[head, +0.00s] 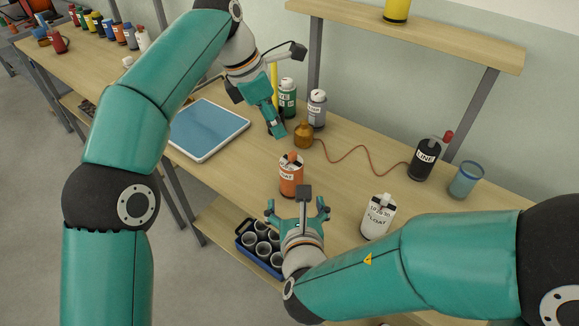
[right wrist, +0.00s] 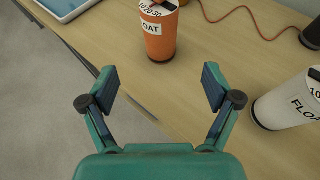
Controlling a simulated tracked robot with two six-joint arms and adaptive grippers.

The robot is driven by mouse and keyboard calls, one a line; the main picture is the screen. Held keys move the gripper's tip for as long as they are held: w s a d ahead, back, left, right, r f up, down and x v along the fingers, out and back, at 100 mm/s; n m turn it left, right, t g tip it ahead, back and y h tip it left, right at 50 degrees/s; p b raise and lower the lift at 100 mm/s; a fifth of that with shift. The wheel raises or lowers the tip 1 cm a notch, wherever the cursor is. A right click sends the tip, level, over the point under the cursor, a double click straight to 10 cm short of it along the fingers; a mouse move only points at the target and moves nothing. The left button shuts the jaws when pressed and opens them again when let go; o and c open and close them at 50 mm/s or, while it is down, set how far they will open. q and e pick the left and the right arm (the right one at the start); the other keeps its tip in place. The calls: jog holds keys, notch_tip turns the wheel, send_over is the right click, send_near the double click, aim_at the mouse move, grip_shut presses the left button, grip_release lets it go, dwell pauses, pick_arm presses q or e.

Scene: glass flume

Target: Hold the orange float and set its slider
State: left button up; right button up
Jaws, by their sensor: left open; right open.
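The orange float (head: 291,178) stands upright on the wooden bench, with a white scale on top and a dark and orange slider (head: 292,157) there. In the right wrist view the orange float (right wrist: 159,38) stands ahead of the fingers, its top cut off by the frame edge. My right gripper (head: 297,208) is open and empty, just in front of the float and apart from it; its spread fingers (right wrist: 168,90) show in the wrist view. My left gripper (head: 277,128) hangs above the bench behind the float, open, its fingers seen edge-on and not touching the float.
A white float (head: 376,218) stands to the right. A brown bottle (head: 303,135) with a red cord, green and grey bottles, a black LINE container (head: 424,160) and a blue glass (head: 466,180) stand behind. A blue tray (head: 208,130) lies left; a crate of cups (head: 262,247) sits below.

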aim_at(291, 175)
jog(key=x, duration=1.4)
jog(key=shift+d, duration=0.1)
